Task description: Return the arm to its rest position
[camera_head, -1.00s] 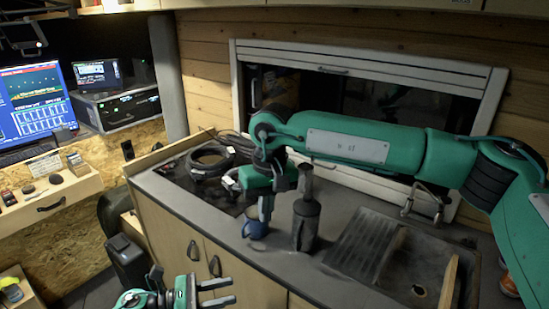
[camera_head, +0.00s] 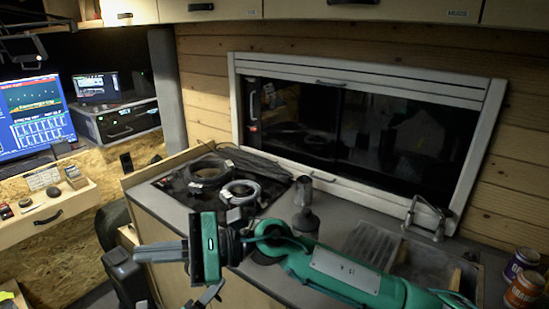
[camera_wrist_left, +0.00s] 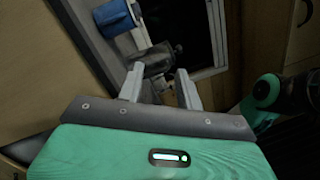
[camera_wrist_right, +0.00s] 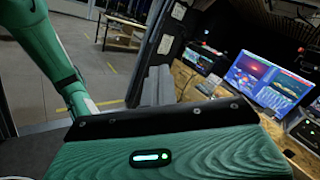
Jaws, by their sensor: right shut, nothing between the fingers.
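My right gripper (camera_head: 140,253) is at the end of the green arm that reaches across from the right in the head view. It points left, in front of the counter. In the right wrist view its fingers (camera_wrist_right: 157,84) are together with nothing between them. My left gripper (camera_head: 212,292) is mostly hidden at the bottom of the head view, under the right one. In the left wrist view its two fingers (camera_wrist_left: 160,83) stand apart with nothing held between them. A blue mug (camera_wrist_left: 114,17) shows beyond the fingers in that view.
A dark, slim-necked vessel (camera_head: 305,217) stands on the counter behind my right arm. Coiled cables (camera_head: 209,172) lie on the black hob. A sink with a tap (camera_head: 428,215) and two cans (camera_head: 521,262) are to the right. Monitors (camera_head: 38,112) stand at the left.

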